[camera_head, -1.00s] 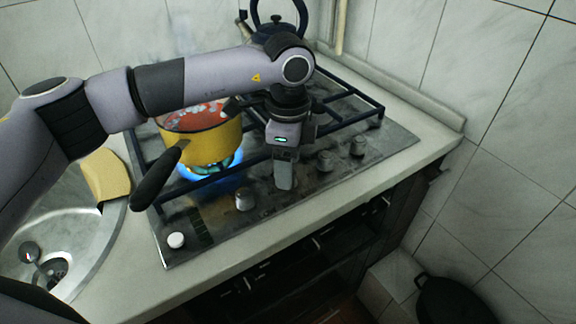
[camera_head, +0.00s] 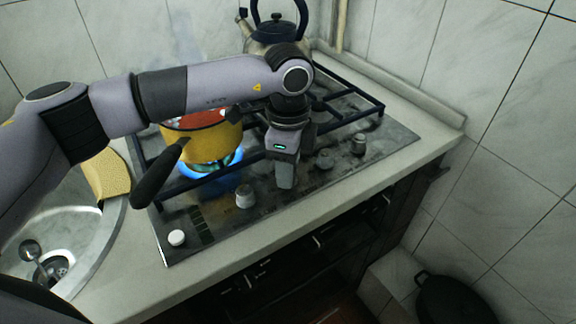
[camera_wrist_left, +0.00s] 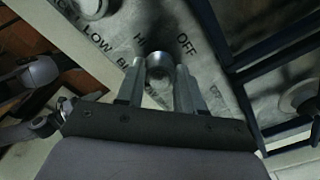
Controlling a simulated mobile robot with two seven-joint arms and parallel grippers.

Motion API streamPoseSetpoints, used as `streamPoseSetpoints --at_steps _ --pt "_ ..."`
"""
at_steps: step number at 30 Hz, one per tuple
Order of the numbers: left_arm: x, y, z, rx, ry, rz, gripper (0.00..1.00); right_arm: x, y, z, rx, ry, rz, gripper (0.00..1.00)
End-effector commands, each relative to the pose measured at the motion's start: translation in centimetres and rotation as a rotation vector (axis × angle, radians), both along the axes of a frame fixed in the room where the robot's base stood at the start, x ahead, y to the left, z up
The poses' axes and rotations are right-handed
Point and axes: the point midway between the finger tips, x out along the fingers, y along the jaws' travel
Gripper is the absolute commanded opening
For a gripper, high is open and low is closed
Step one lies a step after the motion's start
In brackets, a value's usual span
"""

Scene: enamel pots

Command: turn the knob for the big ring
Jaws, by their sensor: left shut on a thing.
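My left gripper (camera_head: 285,184) points down at the row of knobs along the front of the hob (camera_head: 215,240). In the left wrist view, its two fingers (camera_wrist_left: 160,92) are shut on a round metal knob (camera_wrist_left: 160,64). Printed words, including OFF and LOW, show around that knob. The gripper hides this knob in the head view. Other knobs stand clear: a grey one (camera_head: 245,196) to the left, two more (camera_head: 325,159) (camera_head: 358,144) to the right, and a white one (camera_head: 176,238) at the front left corner. My right gripper is not in view.
A yellow pot (camera_head: 212,146) with red contents stands over a blue flame (camera_head: 225,161), its dark handle (camera_head: 158,175) reaching forward past the grate. A kettle (camera_head: 265,38) stands behind my arm.

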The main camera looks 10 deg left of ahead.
Motion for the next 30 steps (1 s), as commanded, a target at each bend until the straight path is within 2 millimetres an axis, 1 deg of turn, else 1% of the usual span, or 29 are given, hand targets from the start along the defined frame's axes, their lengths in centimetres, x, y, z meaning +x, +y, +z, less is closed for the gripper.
streamPoseSetpoints --at_steps 8,21,30 --pt "0.0 0.0 -0.1 0.0 -0.002 -0.17 0.06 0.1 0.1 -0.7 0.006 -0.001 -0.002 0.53" --pt "0.0 0.0 -0.1 -0.001 -0.002 -0.583 0.06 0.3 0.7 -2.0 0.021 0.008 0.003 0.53" --pt "0.0 0.0 0.0 -0.001 -0.003 -0.867 0.06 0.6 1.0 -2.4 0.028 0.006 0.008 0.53"
